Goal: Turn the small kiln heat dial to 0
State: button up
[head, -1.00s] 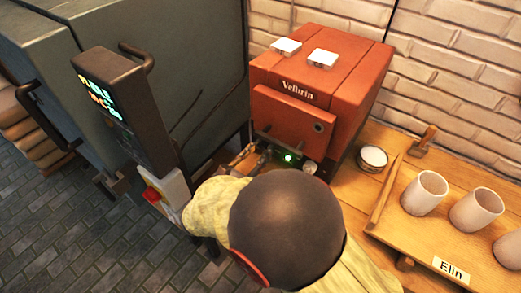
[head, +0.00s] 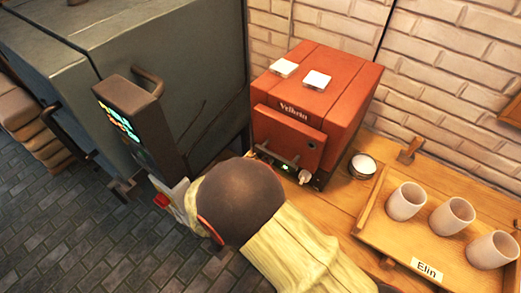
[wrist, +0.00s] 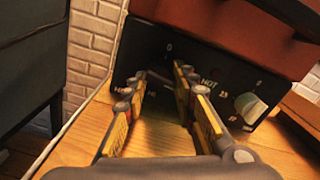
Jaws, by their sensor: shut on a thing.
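The small kiln (head: 330,105) is red, with a black control panel (wrist: 155,65) along its lower front. In the wrist view, my gripper (wrist: 165,80) reaches the panel's left part. Its yellow-sided fingers are closed in on the left dial, which they mostly hide; this seems to be the heat dial. A white 0 mark shows just above the fingertips. The dial's pointer is hidden, so its setting cannot be told. A pale knob (wrist: 250,107) on the right of the panel is free of the fingers.
A large dark kiln (head: 180,60) stands close on the left. A round white-topped pot (head: 362,166) sits right of the small kiln. A wooden tray (head: 430,250) with white cups is further right. The kiln door's handle overhangs the panel.

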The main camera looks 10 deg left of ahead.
jog(key=n+p, duration=0.2)
jog(key=p, duration=0.1)
jog(key=n+p, duration=0.2)
jog(key=p, duration=0.2)
jog(key=shift+r, duration=0.3)
jog(key=n+p, duration=0.9)
jog(key=n, duration=0.1)
jog(key=shift+f, duration=0.1)
jog(key=n+p, duration=0.2)
jog(key=n, duration=0.3)
jog(key=shift+f+p, duration=0.1)
jog(key=shift+p, duration=0.2)
jog(key=shift+n, duration=0.4)
jog(key=o, duration=1.1)
jog(key=shift+o, duration=0.3)
jog(key=shift+s, duration=0.1)
